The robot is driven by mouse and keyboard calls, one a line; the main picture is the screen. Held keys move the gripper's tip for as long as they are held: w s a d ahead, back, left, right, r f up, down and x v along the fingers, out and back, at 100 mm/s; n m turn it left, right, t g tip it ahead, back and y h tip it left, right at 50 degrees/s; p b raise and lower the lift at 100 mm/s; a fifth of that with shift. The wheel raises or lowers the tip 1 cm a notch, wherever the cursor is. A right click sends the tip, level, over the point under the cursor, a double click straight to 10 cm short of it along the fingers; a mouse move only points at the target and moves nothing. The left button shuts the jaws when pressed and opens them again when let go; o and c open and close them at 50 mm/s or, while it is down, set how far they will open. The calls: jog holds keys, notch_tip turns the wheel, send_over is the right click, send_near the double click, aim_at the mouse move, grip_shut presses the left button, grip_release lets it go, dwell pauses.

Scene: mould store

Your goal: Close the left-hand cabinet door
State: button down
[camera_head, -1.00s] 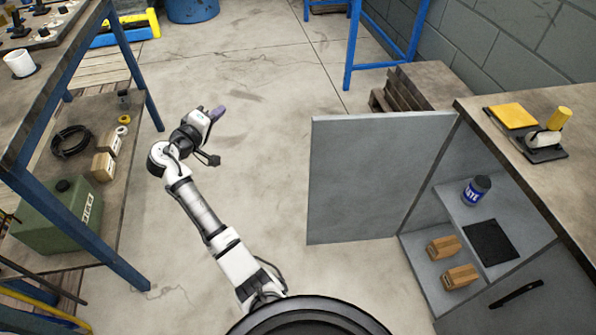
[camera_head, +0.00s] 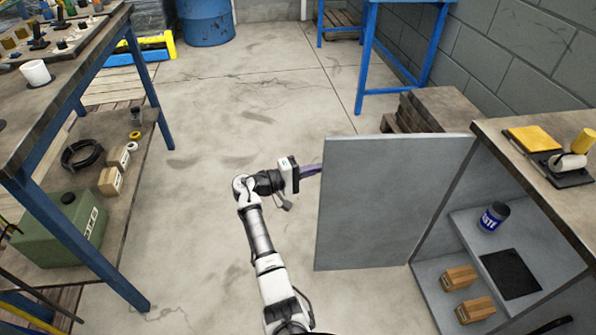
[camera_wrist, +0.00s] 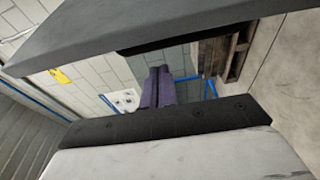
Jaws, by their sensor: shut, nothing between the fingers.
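The left-hand cabinet door (camera_head: 390,205) is a plain grey panel. It stands wide open, out to the left of the grey cabinet (camera_head: 435,290), whose shelves show. My gripper (camera_head: 312,170) is shut and empty, with purple fingers pointing right at the door's free edge. The fingertips end at or just behind that edge; I cannot tell whether they touch it. In the wrist view the closed purple fingers (camera_wrist: 158,86) show at the centre, below a dark grey slab across the top that may be the door.
The cabinet holds a blue jar (camera_head: 493,217), wooden blocks (camera_head: 460,278) and a dark mat (camera_head: 510,273). A wooden pallet stack (camera_head: 430,108) stands behind the door. A blue-legged workbench (camera_head: 90,85) is on the left. The floor (camera_head: 220,110) between is clear.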

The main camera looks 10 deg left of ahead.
jog(key=shift+s+d+p, duration=0.1)
jog(key=shift+s+p, duration=0.25)
jog(key=shift+s, duration=1.4)
